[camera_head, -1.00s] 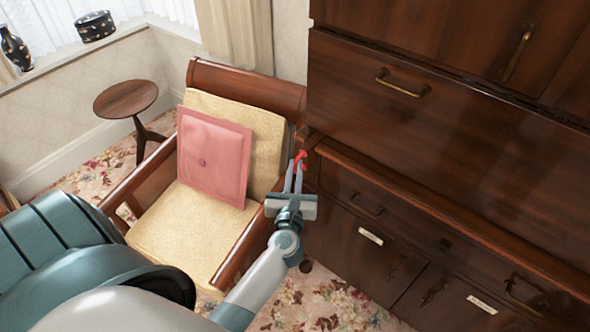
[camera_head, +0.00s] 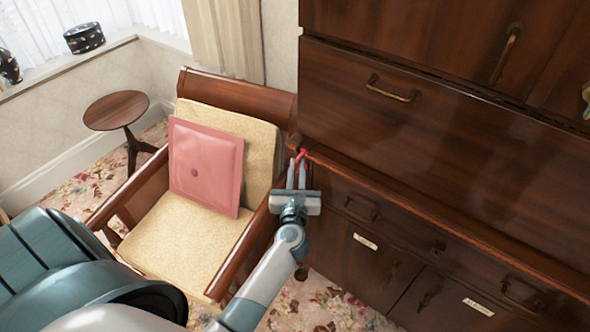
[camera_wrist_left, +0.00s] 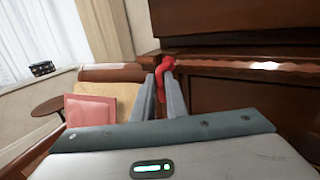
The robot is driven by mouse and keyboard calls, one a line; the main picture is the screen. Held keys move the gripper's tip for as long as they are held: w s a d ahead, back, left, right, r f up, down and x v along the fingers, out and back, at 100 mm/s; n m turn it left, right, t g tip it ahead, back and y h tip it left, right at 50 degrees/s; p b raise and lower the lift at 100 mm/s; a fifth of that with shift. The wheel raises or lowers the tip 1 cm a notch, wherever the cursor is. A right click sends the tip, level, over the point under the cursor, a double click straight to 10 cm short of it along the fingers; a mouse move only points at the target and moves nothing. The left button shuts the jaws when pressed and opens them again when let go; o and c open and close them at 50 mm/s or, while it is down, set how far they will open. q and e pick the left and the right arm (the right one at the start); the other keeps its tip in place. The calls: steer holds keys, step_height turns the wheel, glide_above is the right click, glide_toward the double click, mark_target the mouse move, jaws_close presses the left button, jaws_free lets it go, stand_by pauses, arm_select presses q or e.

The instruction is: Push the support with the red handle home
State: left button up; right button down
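The red handle (camera_head: 301,155) is a small bent piece at the left front corner of the dark wooden cabinet (camera_head: 440,130), just below the large upper panel. The support itself is hard to make out against the dark wood. My left gripper (camera_head: 296,168) reaches up to it, with its two grey fingers close together. In the left wrist view the red handle (camera_wrist_left: 165,68) shows between and beyond the fingertips of the left gripper (camera_wrist_left: 161,88), which look shut on it. The fingers hide part of it. My right gripper is not in view.
An armchair (camera_head: 185,240) with a pink cushion (camera_head: 205,165) stands close to the cabinet's left; its right armrest is beside my left forearm. A small round table (camera_head: 116,110) is at the far left. Patterned carpet (camera_head: 320,308) shows below the cabinet.

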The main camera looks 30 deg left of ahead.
arm_select(q)
steer(key=shift+o, duration=1.2)
steer(key=shift+w, duration=0.15)
steer(key=shift+f, duration=0.1)
steer(key=s+a+b+v, duration=0.1)
steer(key=b+v, duration=0.3)
steer(key=v, duration=1.7)
steer(key=shift+s+a, duration=0.25)
steer(key=shift+a, duration=0.25)
